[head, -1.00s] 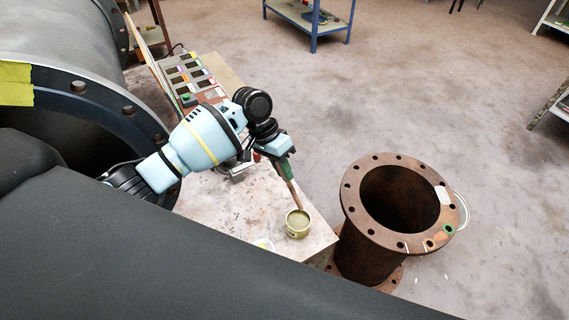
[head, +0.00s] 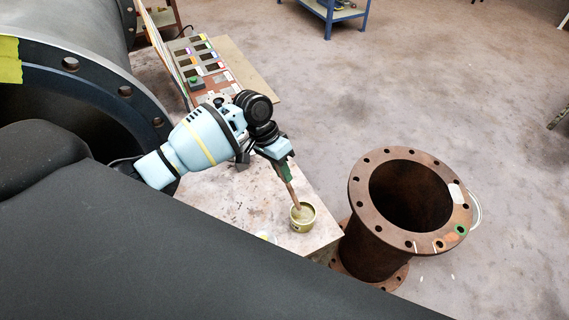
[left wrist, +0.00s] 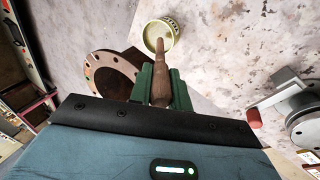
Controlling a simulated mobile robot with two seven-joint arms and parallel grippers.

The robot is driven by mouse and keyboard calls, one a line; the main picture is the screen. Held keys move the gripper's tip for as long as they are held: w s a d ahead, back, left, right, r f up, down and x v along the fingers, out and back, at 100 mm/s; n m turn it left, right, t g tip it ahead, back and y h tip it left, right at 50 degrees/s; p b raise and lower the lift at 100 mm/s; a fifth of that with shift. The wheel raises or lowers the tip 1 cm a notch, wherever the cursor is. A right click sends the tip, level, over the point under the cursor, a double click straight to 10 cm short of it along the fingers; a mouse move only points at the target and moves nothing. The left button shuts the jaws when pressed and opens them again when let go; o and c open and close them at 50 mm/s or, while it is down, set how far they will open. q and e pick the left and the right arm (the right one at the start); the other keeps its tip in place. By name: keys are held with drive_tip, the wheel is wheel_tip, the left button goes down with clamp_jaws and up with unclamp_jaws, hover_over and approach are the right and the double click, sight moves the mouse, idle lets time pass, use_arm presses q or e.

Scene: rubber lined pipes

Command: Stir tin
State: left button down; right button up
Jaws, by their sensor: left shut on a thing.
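The tin (head: 303,220) is a small open can with an olive-yellow outside, standing upright near the table's front corner. My left gripper (head: 285,172) has green fingers and is shut on a brown wooden stick (head: 291,190), held at a slant above the tin. The stick's lower end is within the tin's opening in the head view. In the left wrist view the stick (left wrist: 160,75) runs from the green fingers (left wrist: 160,85) to the tin (left wrist: 163,30), its end overlapping the opening. I cannot tell how deep it reaches. My right gripper is not in view.
A rusty flanged pipe (head: 362,220) stands on the floor just right of the table (head: 235,205). A board with coloured compartments (head: 205,65) lies at the table's back. A red-handled metal device (left wrist: 290,105) shows in the left wrist view. Large dark pipes (head: 75,35) are at the left.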

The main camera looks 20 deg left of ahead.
use_arm(q)
drive_tip(key=shift+b+x, duration=0.4)
drive_tip(key=shift+x, duration=1.7)
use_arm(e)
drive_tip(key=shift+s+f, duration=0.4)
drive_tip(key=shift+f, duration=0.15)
use_arm(q)
drive_tip(key=shift+d, duration=0.1)
drive_tip(key=shift+w, duration=0.1)
